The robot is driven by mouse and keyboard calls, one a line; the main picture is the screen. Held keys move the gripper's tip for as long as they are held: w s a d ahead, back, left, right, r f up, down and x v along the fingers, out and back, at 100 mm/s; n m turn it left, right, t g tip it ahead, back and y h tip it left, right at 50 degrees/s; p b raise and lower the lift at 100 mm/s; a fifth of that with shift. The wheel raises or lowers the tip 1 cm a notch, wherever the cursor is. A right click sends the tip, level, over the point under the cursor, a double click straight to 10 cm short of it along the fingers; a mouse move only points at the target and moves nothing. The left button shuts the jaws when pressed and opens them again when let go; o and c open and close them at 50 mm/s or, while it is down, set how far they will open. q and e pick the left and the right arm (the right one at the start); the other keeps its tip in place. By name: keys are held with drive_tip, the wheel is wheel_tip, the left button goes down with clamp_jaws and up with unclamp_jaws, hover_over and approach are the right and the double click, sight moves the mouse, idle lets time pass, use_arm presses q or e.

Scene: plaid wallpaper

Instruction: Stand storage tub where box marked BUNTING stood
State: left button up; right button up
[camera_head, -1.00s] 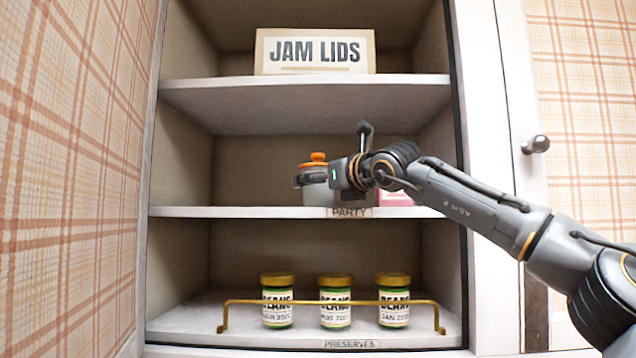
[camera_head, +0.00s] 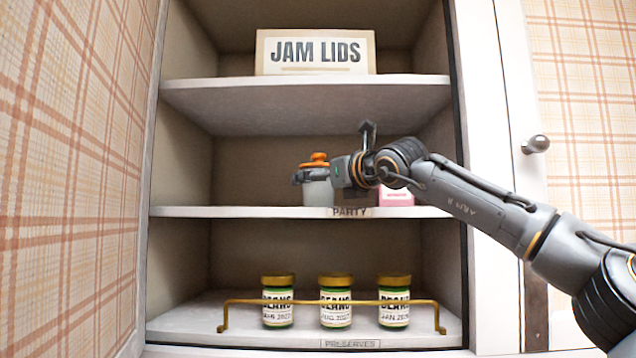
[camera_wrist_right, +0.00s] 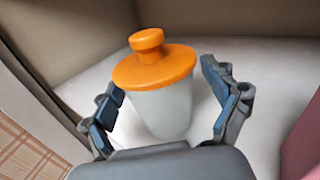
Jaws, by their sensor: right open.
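The storage tub is a frosted, pale container with an orange knobbed lid. It stands upright on the middle shelf marked PARTY in the head view, where the tub (camera_head: 317,196) is partly hidden by my right gripper (camera_head: 306,176). In the right wrist view the tub (camera_wrist_right: 163,105) stands between the two fingers of my right gripper (camera_wrist_right: 172,110), which is open with a gap on each side. A pink box (camera_head: 397,197) stands to the tub's right, partly behind my arm. No box marked BUNTING can be read. My left gripper is not in view.
A JAM LIDS box (camera_head: 315,52) stands on the top shelf (camera_head: 300,90). Several-inch-tall green BEANS jars (camera_head: 335,308) stand behind a brass rail (camera_head: 240,302) on the PRESERVES shelf. The left part of the PARTY shelf (camera_head: 230,211) is clear.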

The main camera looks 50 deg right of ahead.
drive_tip(key=b+v, duration=0.5)
drive_tip(key=v, duration=0.6)
drive_tip(key=shift+s, duration=0.15)
drive_tip(key=shift+f, duration=0.15)
